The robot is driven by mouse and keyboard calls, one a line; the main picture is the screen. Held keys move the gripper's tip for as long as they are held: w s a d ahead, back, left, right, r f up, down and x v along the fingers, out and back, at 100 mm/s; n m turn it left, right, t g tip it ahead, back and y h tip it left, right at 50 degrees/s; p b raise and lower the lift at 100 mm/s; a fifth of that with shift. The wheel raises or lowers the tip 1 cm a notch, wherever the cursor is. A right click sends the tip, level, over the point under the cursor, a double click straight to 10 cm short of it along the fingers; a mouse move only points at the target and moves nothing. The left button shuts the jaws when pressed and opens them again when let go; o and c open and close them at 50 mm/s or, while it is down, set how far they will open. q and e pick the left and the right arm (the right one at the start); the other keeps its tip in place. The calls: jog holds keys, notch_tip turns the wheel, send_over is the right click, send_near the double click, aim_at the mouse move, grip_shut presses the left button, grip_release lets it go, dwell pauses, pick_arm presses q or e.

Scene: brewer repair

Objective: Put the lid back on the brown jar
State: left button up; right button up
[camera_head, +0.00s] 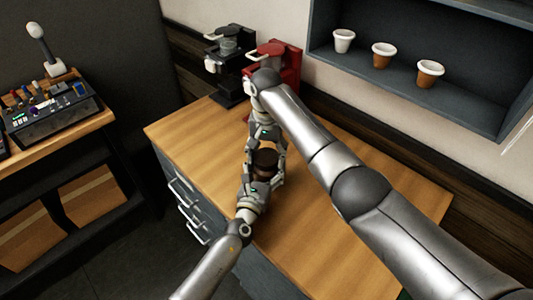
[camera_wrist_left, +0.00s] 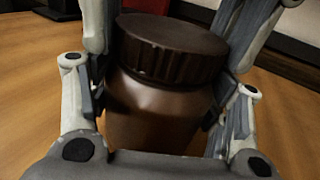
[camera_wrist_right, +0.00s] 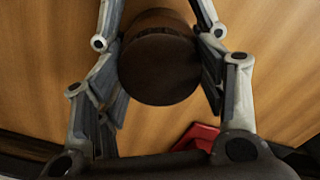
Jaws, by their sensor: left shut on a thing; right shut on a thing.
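The brown jar (camera_wrist_left: 160,112) stands upright on the wooden counter, with its dark ribbed lid (camera_wrist_left: 172,48) sitting level on its mouth. In the head view the jar and lid (camera_head: 265,158) show between both grippers. My left gripper (camera_head: 262,178) is shut on the jar body, one finger on each side. My right gripper (camera_head: 265,148) comes from the far side and is shut around the lid (camera_wrist_right: 160,68), which fills the space between its fingers. Whether the lid is threaded down fully cannot be told.
A black coffee machine (camera_head: 228,62) and a red one (camera_head: 275,62) stand at the counter's back. The counter (camera_head: 335,225) is bare to the right, under my right arm. A side table holds a control box (camera_head: 45,112).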

pick_arm(q)
jog(key=shift+f, duration=0.1)
pick_arm(e)
jog(key=o, duration=1.2)
notch_tip(320, 180, up, 12)
pick_arm(q)
jog(key=o, duration=2.1)
